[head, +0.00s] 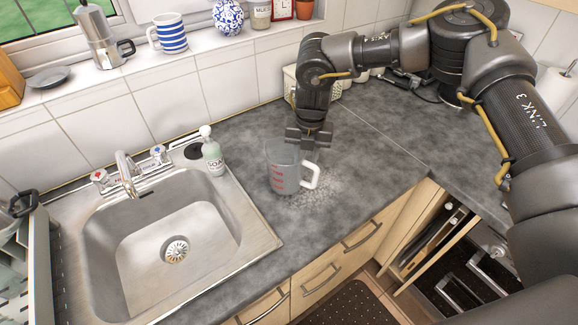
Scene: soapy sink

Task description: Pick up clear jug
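The clear jug (284,178) stands upright on the grey counter, right of the sink. It has red measuring marks and a white handle (310,176) on its right side. My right gripper (307,143) points down at the jug's rim, slightly to the right of its middle. Its fingers look spread apart, and I cannot tell whether they touch the jug. The jug rests on the counter. My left gripper is not in view.
The steel sink (256,240) with its tap (127,174) is at the left. A soap bottle (212,155) stands on the sink's back right corner. A pale container (290,82) is behind my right arm. Counter to the jug's right is clear.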

